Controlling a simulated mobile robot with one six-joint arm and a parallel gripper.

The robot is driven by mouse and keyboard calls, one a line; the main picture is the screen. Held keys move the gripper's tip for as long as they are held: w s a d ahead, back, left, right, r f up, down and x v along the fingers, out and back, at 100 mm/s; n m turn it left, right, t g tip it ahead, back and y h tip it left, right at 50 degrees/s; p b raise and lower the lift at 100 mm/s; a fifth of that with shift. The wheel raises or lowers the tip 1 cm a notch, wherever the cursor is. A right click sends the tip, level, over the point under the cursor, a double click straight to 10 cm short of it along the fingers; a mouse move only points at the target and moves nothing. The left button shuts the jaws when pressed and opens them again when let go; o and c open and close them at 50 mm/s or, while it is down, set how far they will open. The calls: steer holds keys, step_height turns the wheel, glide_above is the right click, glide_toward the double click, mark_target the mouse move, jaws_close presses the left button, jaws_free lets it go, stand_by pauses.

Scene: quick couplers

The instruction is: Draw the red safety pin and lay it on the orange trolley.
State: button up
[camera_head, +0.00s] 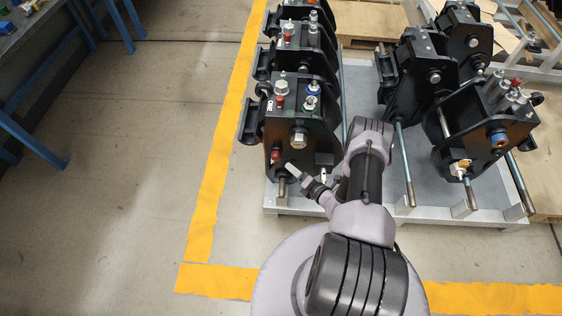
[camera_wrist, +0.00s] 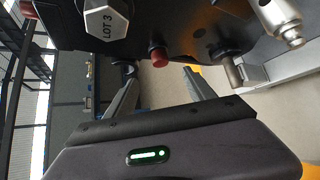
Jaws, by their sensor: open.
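A red pin head (camera_head: 275,155) sticks out low on the front of the nearest black coupler (camera_head: 310,132). In the wrist view the red pin head (camera_wrist: 158,57) is at the upper middle, seated in the black body. My gripper (camera_head: 290,171) is just in front of it in the head view. In the wrist view my gripper (camera_wrist: 158,76) has its two fingers spread, one to each side below the red head, with nothing between them. I cannot tell whether they touch the pin. The pin's shaft is hidden in the coupler. I see no orange trolley in either view.
More black couplers (camera_head: 445,65) stand on a grey metal pallet (camera_head: 388,205) among upright rods. A blue-framed bench (camera_head: 40,150) stands far left. Yellow floor tape (camera_head: 215,165) borders clear floor.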

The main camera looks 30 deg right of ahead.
mark_target(278, 159)
steer(key=b+x, duration=0.2)
steer(key=x, duration=0.4)
steer(key=b+x, duration=0.2)
steer(key=x, duration=0.4)
steer(key=shift+w+f+b, duration=0.2)
steer(key=shift+f+b, duration=0.1)
steer(key=shift+f, duration=0.05)
steer(key=shift+w+a, duration=0.1)
steer(key=shift+w, duration=0.35)
steer(key=shift+s, duration=0.1)
jaws_close()
